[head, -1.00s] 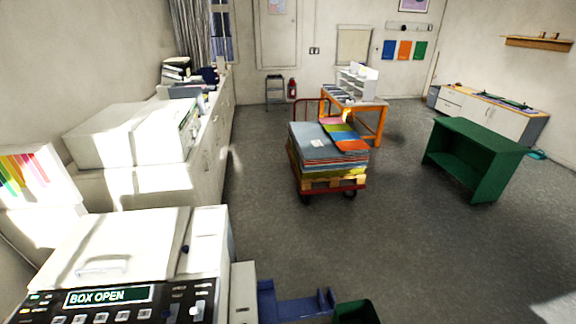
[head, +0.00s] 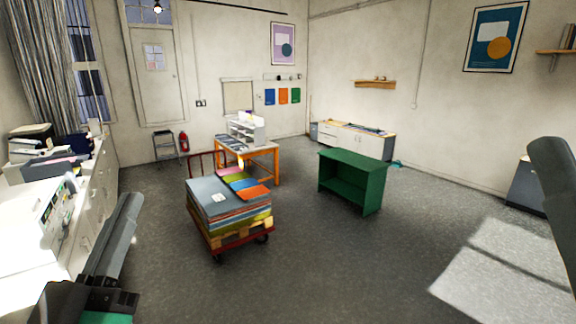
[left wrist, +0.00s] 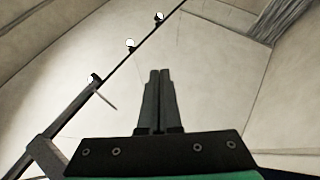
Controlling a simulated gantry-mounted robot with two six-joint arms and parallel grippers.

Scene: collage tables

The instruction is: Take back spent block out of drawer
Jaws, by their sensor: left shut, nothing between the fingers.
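I see no spent block and cannot pick out an open drawer in either view. My left gripper (head: 129,206) is raised at the lower left of the head view, fingers pointing up. In the left wrist view its two grey fingers (left wrist: 159,74) are together, with nothing between them and only wall and ceiling behind. My right gripper is not in view.
A white counter (head: 92,190) with printers runs along the left wall. A red cart (head: 212,240) stacked with coloured sheets stands mid-floor. Behind it is an orange table (head: 262,152); to its right, a green shelf unit (head: 355,160). The floor in front is clear.

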